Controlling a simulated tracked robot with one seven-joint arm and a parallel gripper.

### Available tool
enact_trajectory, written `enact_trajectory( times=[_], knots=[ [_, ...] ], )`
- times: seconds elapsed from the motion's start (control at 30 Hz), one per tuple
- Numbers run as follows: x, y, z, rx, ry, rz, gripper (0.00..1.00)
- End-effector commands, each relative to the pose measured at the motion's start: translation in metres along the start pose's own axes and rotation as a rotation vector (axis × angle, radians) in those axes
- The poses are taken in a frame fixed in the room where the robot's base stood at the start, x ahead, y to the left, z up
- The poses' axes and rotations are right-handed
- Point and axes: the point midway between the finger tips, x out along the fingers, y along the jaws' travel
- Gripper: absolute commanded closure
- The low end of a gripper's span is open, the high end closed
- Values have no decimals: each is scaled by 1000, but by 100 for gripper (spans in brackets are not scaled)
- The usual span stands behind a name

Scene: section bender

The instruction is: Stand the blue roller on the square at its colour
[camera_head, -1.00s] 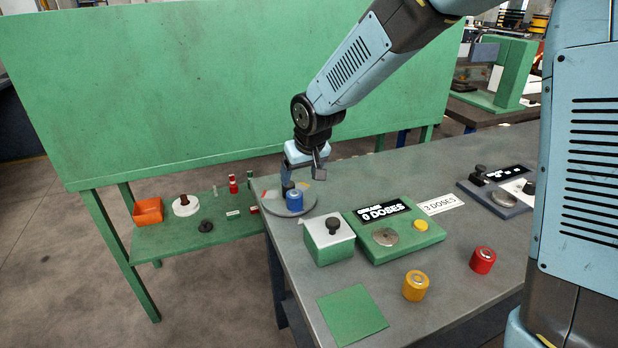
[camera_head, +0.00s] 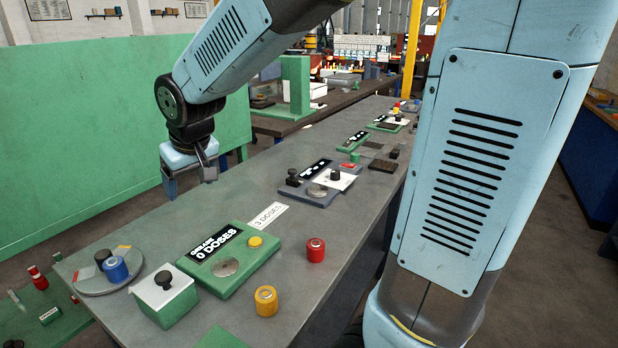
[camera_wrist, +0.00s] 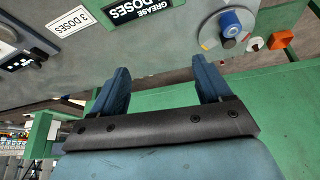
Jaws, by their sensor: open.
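The blue roller (camera_head: 116,269) stands upright on a round grey disc (camera_head: 92,288) at the table's near left corner. A short black post or knob (camera_head: 102,256) is close behind it. Red and orange patches show on the disc; no blue square shows, and what is under the roller is hidden. The wrist view shows the blue roller (camera_wrist: 231,20) on the disc (camera_wrist: 208,34) at upper right. My gripper (camera_head: 190,186) is open and empty, raised near the table's back edge, apart from the roller. Its two fingers (camera_wrist: 161,72) have nothing between them.
Beside the disc are a white-topped green box (camera_head: 150,293) with a black knob and a green panel (camera_head: 215,285) reading "0 DOSES". A green board (camera_head: 80,130) rises behind. The table's back strip is clear.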

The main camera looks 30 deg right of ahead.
Motion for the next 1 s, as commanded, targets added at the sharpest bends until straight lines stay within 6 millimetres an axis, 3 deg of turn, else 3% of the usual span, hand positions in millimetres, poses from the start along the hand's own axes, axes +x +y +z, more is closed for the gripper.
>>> enact_trajectory(
  times=[0.2,0.5,0.8,1.0],
  knots=[
    [-44,44,36,84,10,42,22],
    [-92,83,95,191,19,85,22],
    [-129,104,159,293,31,117,22],
    [-140,103,186,335,34,127,22]
  ],
)
